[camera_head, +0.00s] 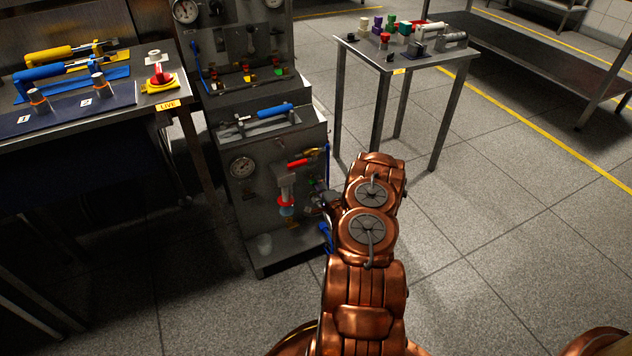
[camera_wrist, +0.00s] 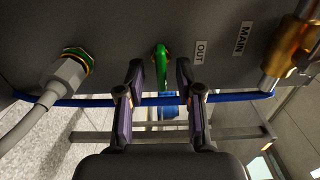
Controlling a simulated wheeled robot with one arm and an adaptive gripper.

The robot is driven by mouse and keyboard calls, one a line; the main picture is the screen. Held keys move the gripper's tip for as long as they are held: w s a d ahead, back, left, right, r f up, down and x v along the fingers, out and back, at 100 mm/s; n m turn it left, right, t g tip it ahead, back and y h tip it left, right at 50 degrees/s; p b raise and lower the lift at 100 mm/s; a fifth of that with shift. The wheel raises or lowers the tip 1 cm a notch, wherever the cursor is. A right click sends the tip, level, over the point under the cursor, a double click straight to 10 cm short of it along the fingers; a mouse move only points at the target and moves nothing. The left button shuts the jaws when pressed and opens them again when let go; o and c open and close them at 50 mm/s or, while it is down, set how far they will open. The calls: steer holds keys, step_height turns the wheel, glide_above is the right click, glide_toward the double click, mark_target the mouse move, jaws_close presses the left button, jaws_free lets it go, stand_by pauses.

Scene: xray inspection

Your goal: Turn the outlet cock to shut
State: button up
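The outlet cock's green handle (camera_wrist: 161,65) sticks out from a dark panel in the wrist view, beside a label reading OUT (camera_wrist: 200,51). My gripper (camera_wrist: 158,84) is open, its two fingers apart on either side of the green handle. I see a gap on both sides and cannot tell any contact. In the head view my gripper (camera_head: 328,198) is at the right side of the grey test cabinet (camera_head: 250,185), mostly dark and partly hidden by my arm. The cock is hard to make out there.
A brass fitting (camera_wrist: 289,53) by the MAIN label (camera_wrist: 244,38) is at right in the wrist view. A green-ringed grey connector (camera_wrist: 68,72) is at left. A blue hose (camera_wrist: 100,102) crosses behind the fingers. A small table (camera_head: 400,58) stands behind; open floor lies right.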

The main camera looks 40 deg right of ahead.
steer(key=v, duration=1)
steer(key=shift+s, duration=0.2)
steer(key=shift+a, duration=0.15)
